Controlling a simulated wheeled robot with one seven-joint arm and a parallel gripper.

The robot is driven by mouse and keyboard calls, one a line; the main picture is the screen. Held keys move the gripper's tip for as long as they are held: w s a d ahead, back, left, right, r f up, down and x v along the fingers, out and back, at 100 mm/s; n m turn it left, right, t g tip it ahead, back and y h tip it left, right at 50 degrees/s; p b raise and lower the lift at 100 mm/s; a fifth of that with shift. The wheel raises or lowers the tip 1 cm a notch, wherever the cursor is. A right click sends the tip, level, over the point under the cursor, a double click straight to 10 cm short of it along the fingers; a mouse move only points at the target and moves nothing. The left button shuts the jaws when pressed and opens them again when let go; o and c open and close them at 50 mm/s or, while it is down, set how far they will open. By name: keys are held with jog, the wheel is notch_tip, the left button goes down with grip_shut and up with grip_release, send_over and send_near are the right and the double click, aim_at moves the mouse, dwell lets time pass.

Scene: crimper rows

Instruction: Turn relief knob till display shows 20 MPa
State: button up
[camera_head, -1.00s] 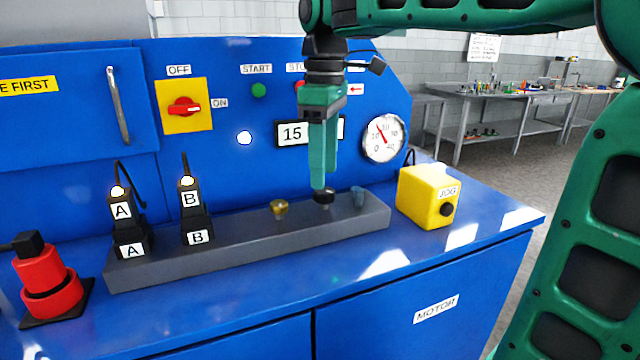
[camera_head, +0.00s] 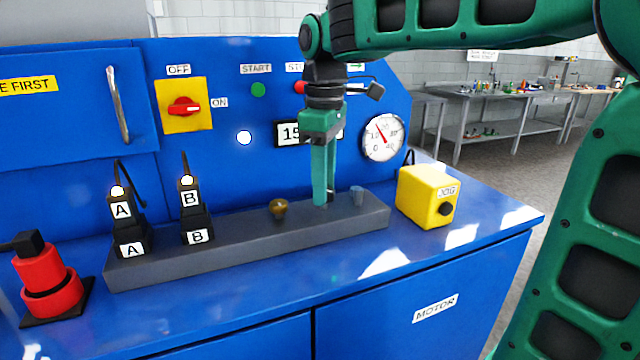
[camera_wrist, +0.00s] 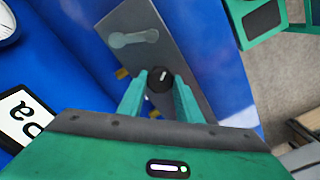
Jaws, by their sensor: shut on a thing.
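The relief knob (camera_wrist: 160,79) is black with a short white mark, and it shows between my fingertips in the wrist view. My gripper (camera_head: 322,203) points straight down at the grey manifold block (camera_head: 245,235) and is shut on the knob; its fingers lie on either side of the knob in the wrist view (camera_wrist: 160,92). In the head view the fingers hide the knob. The display (camera_head: 288,134) reads 15, with its right part behind my gripper. The round gauge (camera_head: 383,138) has its red needle pointing up and left.
A brass knob (camera_head: 278,208) stands left of my fingers on the block, and a grey-blue fitting (camera_head: 357,196) stands right of them. The yellow JOG box (camera_head: 428,196) is at the right. Connectors A (camera_head: 122,210) and B (camera_head: 190,205) stand at the left.

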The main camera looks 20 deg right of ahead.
jog(key=shift+m, duration=0.4)
jog(key=m, duration=0.3)
jog(key=shift+m, duration=0.3)
jog(key=shift+w+m, duration=0.1)
jog(key=shift+m, duration=2.4)
jog(key=shift+r, duration=0.1)
jog(key=o, duration=1)
jog(key=shift+o, duration=0.2)
